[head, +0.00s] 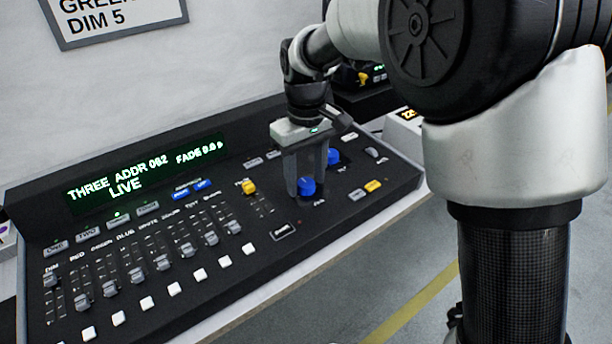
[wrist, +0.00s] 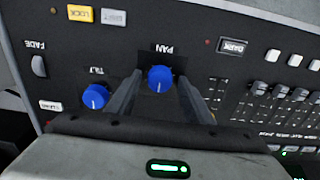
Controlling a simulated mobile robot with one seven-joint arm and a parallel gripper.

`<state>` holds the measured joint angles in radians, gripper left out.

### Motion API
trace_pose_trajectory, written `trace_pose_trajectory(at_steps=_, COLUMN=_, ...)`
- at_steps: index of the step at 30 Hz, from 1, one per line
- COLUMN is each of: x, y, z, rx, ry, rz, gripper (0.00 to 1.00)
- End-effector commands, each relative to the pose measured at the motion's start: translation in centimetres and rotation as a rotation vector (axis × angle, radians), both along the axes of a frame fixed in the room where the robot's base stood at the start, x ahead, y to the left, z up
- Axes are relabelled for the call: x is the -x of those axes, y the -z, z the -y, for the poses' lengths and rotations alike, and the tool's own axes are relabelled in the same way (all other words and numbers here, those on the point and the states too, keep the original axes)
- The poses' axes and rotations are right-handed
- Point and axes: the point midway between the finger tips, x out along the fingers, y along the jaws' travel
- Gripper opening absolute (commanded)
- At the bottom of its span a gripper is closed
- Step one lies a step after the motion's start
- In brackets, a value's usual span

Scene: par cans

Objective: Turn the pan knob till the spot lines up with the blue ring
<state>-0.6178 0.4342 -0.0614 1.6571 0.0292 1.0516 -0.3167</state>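The blue pan knob (wrist: 159,76), labelled PAN, stands on the dark console face in the wrist view, its white pointer mark toward the picture's bottom. It also shows in the head view (head: 306,187), between my fingers. My gripper (head: 305,180) points down over it. In the wrist view, the fingers of my gripper (wrist: 157,84) stand on either side of the knob, with a gap on each side; the gripper is open. Neither the spot nor the blue ring shows in either view.
The blue tilt knob (wrist: 95,96) stands close beside my finger. The console display (head: 145,172) reads "THREE ADDR 062 LIVE". A sign (head: 112,18) hangs on the wall.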

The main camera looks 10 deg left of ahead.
Motion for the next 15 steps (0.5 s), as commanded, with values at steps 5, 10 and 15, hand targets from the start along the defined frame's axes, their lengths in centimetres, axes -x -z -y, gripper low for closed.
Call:
trace_pose_trajectory(at_steps=5, x=-0.01, y=-0.03, z=-0.01, rx=0.0, ry=0.0, rz=0.0, gripper=0.15)
trace_pose_trajectory(at_steps=10, x=-0.01, y=-0.07, z=0.0, rx=0.0, ry=0.004, rz=0.0, gripper=0.1)
trace_pose_trajectory(at_steps=15, x=-0.01, y=-0.21, z=0.0, rx=0.0, ry=0.037, rz=0.0, gripper=0.1)
